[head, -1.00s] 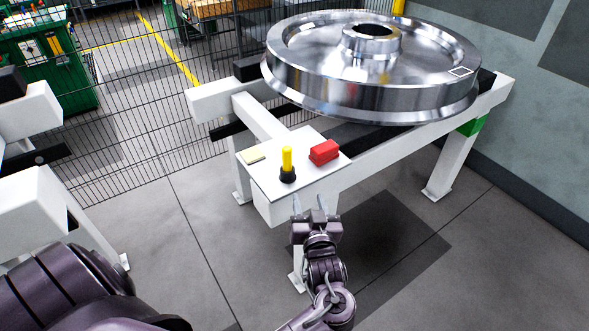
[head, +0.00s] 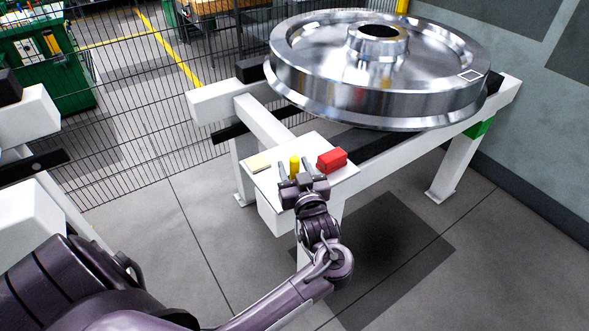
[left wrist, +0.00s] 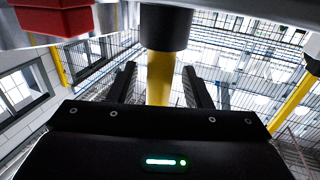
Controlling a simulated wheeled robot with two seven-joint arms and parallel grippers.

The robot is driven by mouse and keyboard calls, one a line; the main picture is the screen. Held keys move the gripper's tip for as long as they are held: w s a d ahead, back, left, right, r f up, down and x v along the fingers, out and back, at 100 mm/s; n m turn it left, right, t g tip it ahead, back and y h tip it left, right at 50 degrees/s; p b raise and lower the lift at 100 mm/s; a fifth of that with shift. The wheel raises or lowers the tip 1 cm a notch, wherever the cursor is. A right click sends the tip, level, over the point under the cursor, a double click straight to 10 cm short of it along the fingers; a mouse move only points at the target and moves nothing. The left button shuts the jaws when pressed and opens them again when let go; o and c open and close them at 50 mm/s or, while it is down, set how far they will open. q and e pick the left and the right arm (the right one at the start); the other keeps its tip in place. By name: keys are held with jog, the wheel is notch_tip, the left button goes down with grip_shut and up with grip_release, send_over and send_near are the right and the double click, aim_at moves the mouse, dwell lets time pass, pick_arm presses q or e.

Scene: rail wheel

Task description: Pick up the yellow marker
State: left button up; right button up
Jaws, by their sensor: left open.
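The yellow marker (head: 295,165) stands upright on the small white table plate (head: 266,182), between a pale pad and a red box. Its black holder, at the base, is hidden by my gripper in the head view. My left gripper (head: 294,170) is open, with its two fingers on either side of the marker as seen from the head. In the left wrist view the yellow marker (left wrist: 160,78) appears upside down between the open left gripper fingers (left wrist: 157,84), with the black holder (left wrist: 166,26) above it. I cannot tell whether the fingers touch it. My right gripper is not in view.
The red box (head: 332,159) sits right of the marker; it also shows in the left wrist view (left wrist: 56,18). The pale pad (head: 258,162) lies to the left. A large steel rail wheel (head: 378,75) rests on the white stand behind. Wire fencing (head: 150,110) stands at the left.

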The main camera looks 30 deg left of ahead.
pick_arm(q)
jog(key=shift+w+a, duration=0.1)
grip_shut()
jog(key=shift+r, duration=0.15)
notch_tip(320, 180, up, 20)
dwell(0.7)
